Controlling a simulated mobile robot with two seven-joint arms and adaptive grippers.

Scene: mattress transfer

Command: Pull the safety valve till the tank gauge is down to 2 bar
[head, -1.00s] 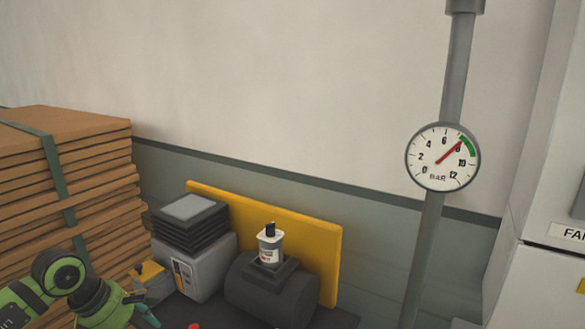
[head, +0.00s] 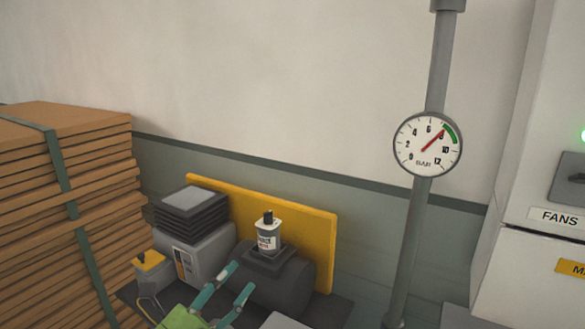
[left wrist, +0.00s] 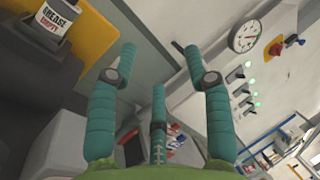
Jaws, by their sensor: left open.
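The round tank gauge (head: 428,144) hangs on a grey pipe. Its red needle points at about 8 bar, beside a green arc. A dark grey cylinder (head: 294,285), perhaps the tank, lies in front of a yellow panel (head: 318,235). I cannot make out the safety valve. My left gripper (head: 243,277) is open and empty, with teal fingers in front of the cylinder in the head view. The open fingers also show in the left wrist view (left wrist: 158,48). My right gripper is not in view.
A grease can (head: 268,238) stands on the cylinder. A grey box (head: 205,256) and a stack of brown boards (head: 70,200) are left of it. A white cabinet (head: 530,190) is at right. The left wrist view shows a dial (left wrist: 246,36) and red knob (left wrist: 276,48).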

